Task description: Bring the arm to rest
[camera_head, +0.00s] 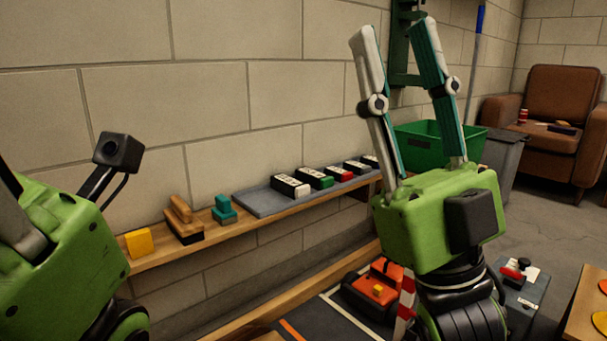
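My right gripper (395,34) is on the right side of the head view. Its green body has one pale finger and one teal finger pointing up. The fingertips stand apart with nothing between them. My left gripper (52,262) is at the left edge, with only its green body, black camera and a part of its fingers showing. Its fingertips are outside the picture, so its opening cannot be seen. Neither gripper visibly touches anything.
A wooden wall shelf (270,223) holds a yellow block (139,242), a grey tray (262,202) and several small blocks. An orange-red car (377,287) stands below. A green bin (440,145) and brown armchair (566,110) are behind. Floor beyond my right gripper is partly clear.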

